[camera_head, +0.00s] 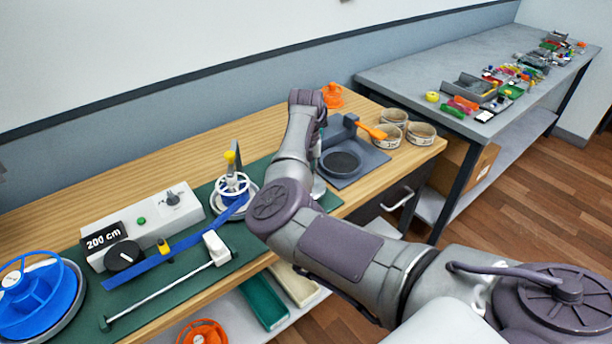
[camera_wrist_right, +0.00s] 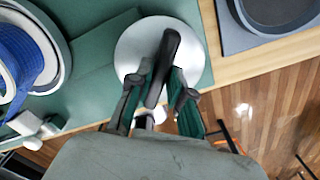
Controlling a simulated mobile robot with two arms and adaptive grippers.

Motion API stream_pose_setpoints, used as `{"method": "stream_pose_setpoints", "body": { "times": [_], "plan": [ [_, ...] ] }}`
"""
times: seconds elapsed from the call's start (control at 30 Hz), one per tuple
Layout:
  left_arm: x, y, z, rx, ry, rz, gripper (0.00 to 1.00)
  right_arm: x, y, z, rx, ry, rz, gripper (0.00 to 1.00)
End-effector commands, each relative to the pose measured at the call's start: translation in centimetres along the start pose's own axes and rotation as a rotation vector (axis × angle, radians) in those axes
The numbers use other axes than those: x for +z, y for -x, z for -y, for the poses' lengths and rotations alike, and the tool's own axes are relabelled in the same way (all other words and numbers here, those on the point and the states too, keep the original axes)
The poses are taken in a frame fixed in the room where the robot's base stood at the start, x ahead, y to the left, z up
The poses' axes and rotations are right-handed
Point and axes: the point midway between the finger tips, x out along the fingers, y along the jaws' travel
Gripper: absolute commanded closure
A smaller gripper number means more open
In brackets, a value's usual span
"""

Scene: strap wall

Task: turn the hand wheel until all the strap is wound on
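The hand wheel (camera_wrist_right: 188,40) is a pale round disc in the right wrist view, with a black handle (camera_wrist_right: 165,52) standing on it. My right gripper (camera_wrist_right: 161,72) has one finger on each side of this handle, close against it, and looks shut on it. In the head view my right arm hides the gripper and most of the wheel. A blue strap (camera_head: 180,246) runs across the green board to a white-rimmed spool (camera_head: 232,184). Blue strap layers (camera_wrist_right: 18,62) show on the spool in the wrist view. My left gripper is not in view.
A blue reel (camera_head: 40,298) stands at the left, beside a counter box (camera_head: 150,226) reading "200 cm". A grey tray (camera_head: 352,164), several round tins (camera_head: 393,118) and an orange object (camera_head: 332,95) lie beyond my arm. A second table (camera_head: 440,75) holds small parts.

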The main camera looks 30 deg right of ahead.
Motion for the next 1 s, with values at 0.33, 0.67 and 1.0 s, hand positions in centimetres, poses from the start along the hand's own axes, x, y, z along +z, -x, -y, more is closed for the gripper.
{"method": "stream_pose_setpoints", "body": {
  "times": [0.33, 0.67, 1.0],
  "plan": [
    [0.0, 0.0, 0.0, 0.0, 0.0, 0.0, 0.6, -0.1, -0.1, 0.0, 0.0, 0.001, -0.004, 0.58],
    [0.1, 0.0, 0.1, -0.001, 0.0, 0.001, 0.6, 0.0, 3.5, 0.0, 0.001, -0.001, 0.0, 0.58],
    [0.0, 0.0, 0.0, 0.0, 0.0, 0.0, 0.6, 0.0, 10.2, 0.0, 0.001, 0.0, -0.001, 0.58]
  ]
}}
